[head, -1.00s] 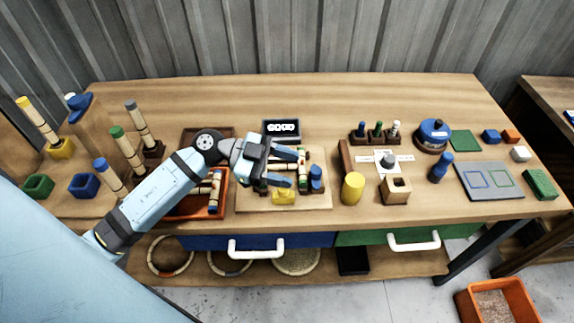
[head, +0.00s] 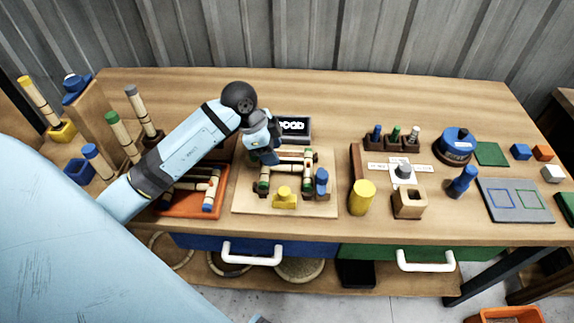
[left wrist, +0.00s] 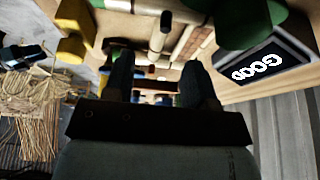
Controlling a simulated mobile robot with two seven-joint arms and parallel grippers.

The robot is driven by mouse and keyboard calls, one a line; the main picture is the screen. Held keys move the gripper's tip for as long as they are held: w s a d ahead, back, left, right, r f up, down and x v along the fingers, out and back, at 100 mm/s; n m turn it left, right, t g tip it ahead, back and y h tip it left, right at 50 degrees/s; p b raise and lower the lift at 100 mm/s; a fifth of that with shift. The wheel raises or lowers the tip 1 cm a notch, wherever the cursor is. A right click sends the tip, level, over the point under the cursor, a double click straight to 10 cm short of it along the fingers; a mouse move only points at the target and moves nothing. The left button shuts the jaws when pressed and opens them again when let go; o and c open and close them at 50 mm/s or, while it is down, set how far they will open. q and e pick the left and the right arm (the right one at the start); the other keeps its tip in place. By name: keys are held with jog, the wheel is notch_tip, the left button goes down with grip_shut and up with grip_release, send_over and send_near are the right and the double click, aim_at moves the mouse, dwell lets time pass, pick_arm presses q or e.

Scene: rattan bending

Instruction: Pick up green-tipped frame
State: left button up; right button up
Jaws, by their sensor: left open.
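The green-tipped frame (head: 308,162) is made of pale rattan sticks with dark bands and green ends. It stands on the light wooden board (head: 243,206) at the middle of the table. My left gripper (head: 268,158) points down over the frame's back left part and hides some of it. In the left wrist view my open fingers (left wrist: 158,82) have pale rattan sticks (left wrist: 188,38) beyond them, with a large green part (left wrist: 245,20) close at upper right. I see nothing held. Contact with the frame cannot be told. My right gripper is not in view.
A yellow block (head: 285,198) and a blue peg (head: 321,182) stand on the board near the frame. A lit "GOOD" display (head: 292,128) is behind it. An orange tray (head: 180,208) lies left, a yellow cylinder (head: 362,197) right.

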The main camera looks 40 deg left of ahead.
aim_at(282, 165)
pick_arm(q)
jog(key=x, duration=0.5)
jog(key=shift+d+f, duration=0.15)
jog(key=shift+f, duration=0.15)
grip_shut()
